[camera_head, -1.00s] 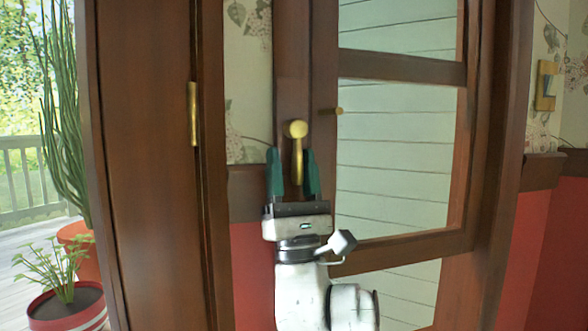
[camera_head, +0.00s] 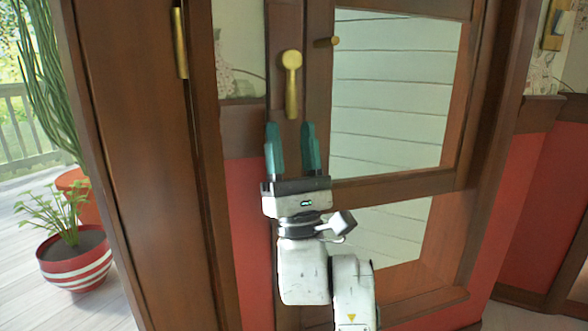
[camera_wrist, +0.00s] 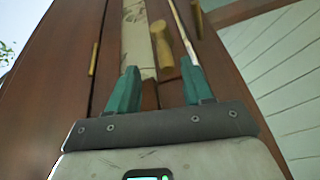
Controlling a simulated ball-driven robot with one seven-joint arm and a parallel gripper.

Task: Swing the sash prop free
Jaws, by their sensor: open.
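The brass sash prop (camera_head: 291,88), a short bar with a round knob at its top, hangs straight down on the dark wooden upright left of the window sash. It also shows in the wrist view (camera_wrist: 161,46), ahead of the fingers. My gripper (camera_head: 290,128) points up with its green fingers apart and nothing between them. In the wrist view my gripper (camera_wrist: 160,68) is open just short of the prop. The prop's lower end is just above the fingertips in the head view. I cannot tell the depth gap between them.
A brass hinge or handle (camera_head: 180,43) is on the wooden panel at left. Potted plants (camera_head: 75,265) stand far left. A red wall panel (camera_head: 535,215) is at right.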

